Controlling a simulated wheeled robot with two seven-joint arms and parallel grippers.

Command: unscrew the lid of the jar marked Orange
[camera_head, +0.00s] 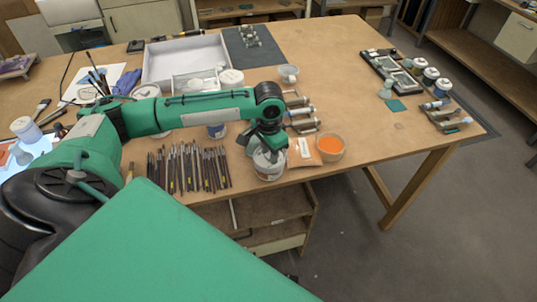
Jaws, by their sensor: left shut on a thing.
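A glass jar (269,170) stands upright on the table near its front edge. Its label is too small to read, so I cannot tell if it is marked Orange. My left gripper (264,150) points down onto the top of this jar and is shut on its lid, which the fingers mostly hide. An open bowl of orange paint (330,147) stands just to the right, beside a pouch with an orange lower part (303,152). My right gripper is not in view.
A row of brushes (190,168) lies left of the jar. Several rollers (301,112) lie behind it. A white tray (187,52) stands at the back left. More jars (430,75) stand at the right. The table's right-middle part is clear.

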